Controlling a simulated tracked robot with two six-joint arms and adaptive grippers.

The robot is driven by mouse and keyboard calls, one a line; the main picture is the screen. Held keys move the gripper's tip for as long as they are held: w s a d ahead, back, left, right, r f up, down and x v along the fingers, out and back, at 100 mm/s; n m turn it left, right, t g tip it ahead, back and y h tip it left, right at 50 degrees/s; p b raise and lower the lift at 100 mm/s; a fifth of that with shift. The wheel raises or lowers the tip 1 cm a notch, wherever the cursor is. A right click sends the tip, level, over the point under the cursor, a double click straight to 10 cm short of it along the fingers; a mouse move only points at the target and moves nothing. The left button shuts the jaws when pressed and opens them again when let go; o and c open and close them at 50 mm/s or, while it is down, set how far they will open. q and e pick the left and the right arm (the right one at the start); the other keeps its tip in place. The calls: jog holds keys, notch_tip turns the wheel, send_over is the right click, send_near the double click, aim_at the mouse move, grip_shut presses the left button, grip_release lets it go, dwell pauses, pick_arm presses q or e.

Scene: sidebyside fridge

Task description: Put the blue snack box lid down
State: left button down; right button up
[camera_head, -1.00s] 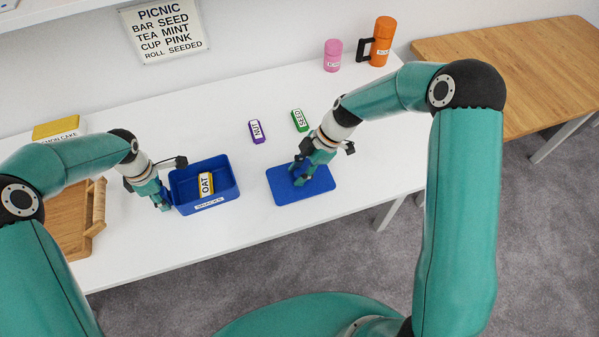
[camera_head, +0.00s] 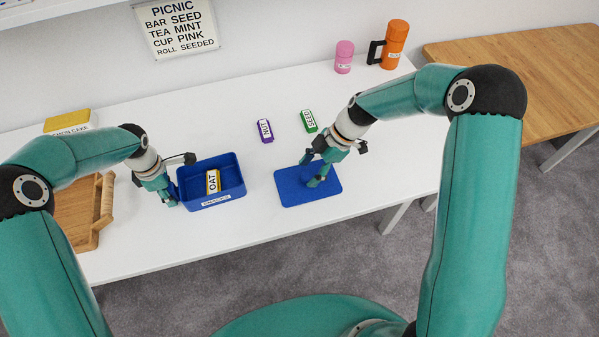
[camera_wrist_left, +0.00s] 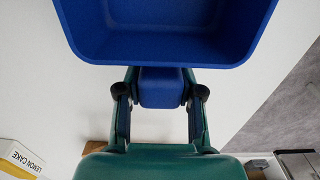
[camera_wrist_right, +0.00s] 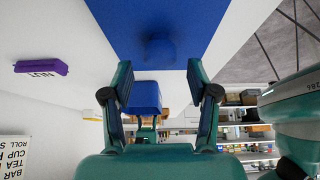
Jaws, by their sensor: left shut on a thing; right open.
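The blue snack box lid (camera_head: 298,198) lies flat on the white table, right of the blue snack box (camera_head: 233,196). My right gripper (camera_head: 317,181) is open over the lid. In the right wrist view the lid (camera_wrist_right: 200,25) and its round knob (camera_wrist_right: 160,50) show just beyond the spread fingers (camera_wrist_right: 159,72), with nothing held. The open-topped snack box holds a yellow OAT bar (camera_head: 213,182). My left gripper (camera_head: 174,201) is at the box's left side. In the left wrist view its fingers (camera_wrist_left: 158,105) are shut on the box's blue side block (camera_wrist_left: 161,88).
A purple NUT bar (camera_head: 265,131) and a green SEED bar (camera_head: 309,121) lie behind the lid. A pink cup (camera_head: 344,57) and an orange flask (camera_head: 395,45) stand at the back right. A wooden board (camera_head: 78,210) and yellow lemon cake box (camera_head: 70,121) are at left.

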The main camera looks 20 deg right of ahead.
jog(key=v, duration=1)
jog(key=shift+a, duration=0.1)
pick_arm(q)
jog(key=c, duration=0.7)
grip_release()
jog(key=shift+o, duration=0.2)
notch_tip(320, 180, up, 12)
jog(key=shift+f, duration=0.1)
pick_arm(e)
jog(key=shift+s, duration=0.1)
